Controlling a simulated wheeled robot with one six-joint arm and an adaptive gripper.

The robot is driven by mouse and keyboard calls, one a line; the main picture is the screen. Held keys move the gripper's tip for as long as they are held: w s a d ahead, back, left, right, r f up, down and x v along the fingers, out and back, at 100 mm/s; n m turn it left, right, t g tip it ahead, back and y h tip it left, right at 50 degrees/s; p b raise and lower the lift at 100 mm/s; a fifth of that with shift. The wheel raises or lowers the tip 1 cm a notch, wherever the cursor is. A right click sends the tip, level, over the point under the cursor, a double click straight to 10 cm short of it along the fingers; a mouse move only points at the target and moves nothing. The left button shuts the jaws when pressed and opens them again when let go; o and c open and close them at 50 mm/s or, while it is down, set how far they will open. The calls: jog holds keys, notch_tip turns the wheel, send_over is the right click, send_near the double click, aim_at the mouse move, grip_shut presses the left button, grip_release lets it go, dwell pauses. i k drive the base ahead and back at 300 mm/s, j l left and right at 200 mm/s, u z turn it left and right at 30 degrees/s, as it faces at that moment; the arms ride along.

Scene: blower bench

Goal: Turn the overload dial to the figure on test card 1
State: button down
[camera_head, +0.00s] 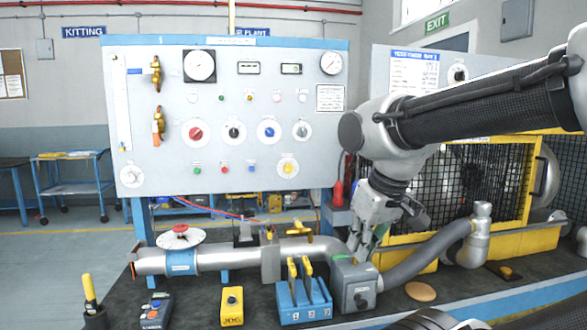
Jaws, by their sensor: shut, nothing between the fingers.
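Several round dials sit on the grey upright panel (240,180): a red-knobbed dial (196,133), a black-knobbed dial (234,132), a blue-knobbed dial (268,132), a grey-knobbed dial (302,130) and a yellow-knobbed dial (287,167). A grey box (352,275) on the bench has a dark knob (361,300) on its front. Labels are too small to read, so I cannot tell which is the overload dial. A printed white card (330,98) is on the panel's right; I cannot tell whether it is test card 1. My gripper (360,252) is shut and empty, pointing down just above the grey box.
A blue rack (303,306) with yellow-handled pieces stands left of the box. A pipe (215,259) with a red-hubbed wheel (181,232) runs along the bench (390,310). A grey hose (425,259) and yellow mesh cage (505,185) lie to the right.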

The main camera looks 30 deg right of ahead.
aim_at(288, 168)
jog(key=i+j+z, duration=0.45)
jog(key=z, duration=0.15)
jog(key=i+j+z, duration=0.1)
jog(key=j+z, duration=0.2)
jog(key=j, duration=0.2)
